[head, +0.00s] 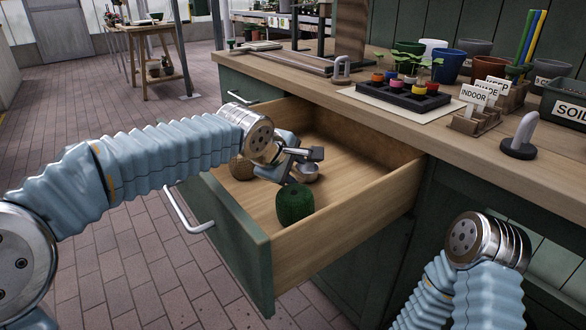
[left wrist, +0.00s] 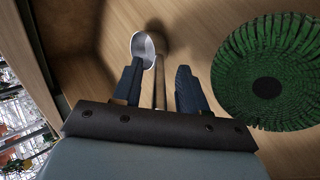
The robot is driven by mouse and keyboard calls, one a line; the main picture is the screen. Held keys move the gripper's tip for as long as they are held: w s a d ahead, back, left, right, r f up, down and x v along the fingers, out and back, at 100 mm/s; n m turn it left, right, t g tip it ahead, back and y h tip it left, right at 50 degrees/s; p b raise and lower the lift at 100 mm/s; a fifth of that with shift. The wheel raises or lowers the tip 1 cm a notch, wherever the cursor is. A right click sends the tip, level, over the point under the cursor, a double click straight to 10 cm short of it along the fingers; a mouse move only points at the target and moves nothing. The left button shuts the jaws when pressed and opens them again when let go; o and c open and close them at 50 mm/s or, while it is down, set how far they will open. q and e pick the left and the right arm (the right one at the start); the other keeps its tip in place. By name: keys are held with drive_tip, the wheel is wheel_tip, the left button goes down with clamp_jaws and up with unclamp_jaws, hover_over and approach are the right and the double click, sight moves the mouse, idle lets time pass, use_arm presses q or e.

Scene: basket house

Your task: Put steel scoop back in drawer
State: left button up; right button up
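The drawer (head: 345,222) is pulled open under the workbench. The steel scoop (head: 308,173) shows in it, just beyond my left gripper (head: 298,160), which is inside the drawer space. In the left wrist view, the scoop's bowl (left wrist: 143,48) lies past the fingertips, and its thin handle runs back between the fingers. My left gripper (left wrist: 160,85) is open, with a gap on each side of the handle. I cannot tell whether the scoop rests fully on the drawer floor. My right arm is at the lower right; its gripper is not visible.
A green twine roll (head: 295,204) stands near the drawer's front, right of my left gripper. A brown twine ball (head: 241,168) lies at the left. The benchtop holds a seedling tray (head: 402,96), pots, a label holder (head: 478,118) and a hand tool (head: 520,140).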

use_arm(q)
drive_tip(key=shift+r, duration=0.25)
drive_tip(key=v, duration=1.2)
drive_tip(key=shift+p, duration=0.35)
drive_tip(key=shift+f, duration=0.2)
